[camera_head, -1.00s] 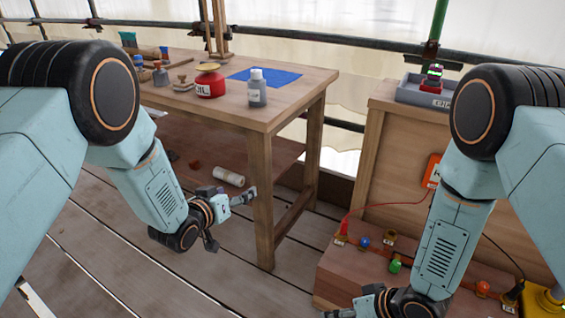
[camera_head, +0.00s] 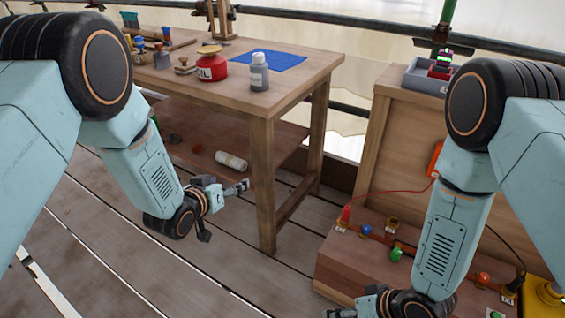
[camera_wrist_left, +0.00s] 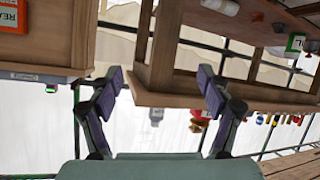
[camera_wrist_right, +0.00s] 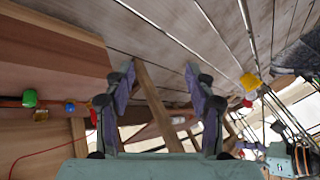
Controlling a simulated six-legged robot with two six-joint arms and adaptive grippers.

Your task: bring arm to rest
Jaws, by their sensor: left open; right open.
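My left gripper (camera_head: 222,212) hangs low in front of the workbench (camera_head: 262,125), near its front leg. In the left wrist view its two fingers (camera_wrist_left: 158,90) are spread with nothing between them. My right arm hangs down at the right, and its gripper sits at the bottom edge of the head view, mostly cut off. In the right wrist view its fingers (camera_wrist_right: 160,88) are apart and empty, with deck planks and a wooden beam beyond.
A wooden step (camera_head: 345,265) with coloured parts stands below a cabinet (camera_head: 400,140). Planked floor lies open at front left.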

